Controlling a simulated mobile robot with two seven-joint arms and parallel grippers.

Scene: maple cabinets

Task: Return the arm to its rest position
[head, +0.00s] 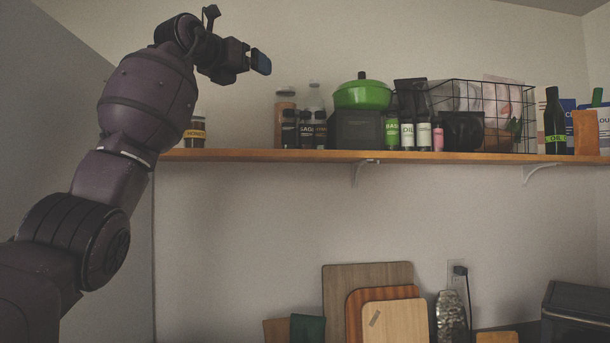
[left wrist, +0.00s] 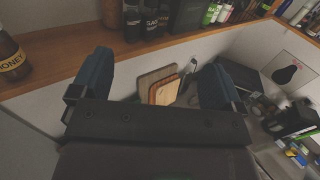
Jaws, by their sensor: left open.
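My left arm comes in from the left in the head view, raised and bent, with its left gripper (head: 260,62) at the top, left of and above the jars on the shelf. In the left wrist view the two blue fingers of the left gripper (left wrist: 155,85) are spread wide apart with nothing between them. Beyond them, lower down, cutting boards show against the wall. My right gripper is in neither view.
A wooden shelf (head: 300,155) holds a honey jar (head: 195,132), several bottles, a green pot (head: 362,95) and a wire basket (head: 485,112). Cutting boards (head: 395,322) lean below. The wall between shelf and boards is clear.

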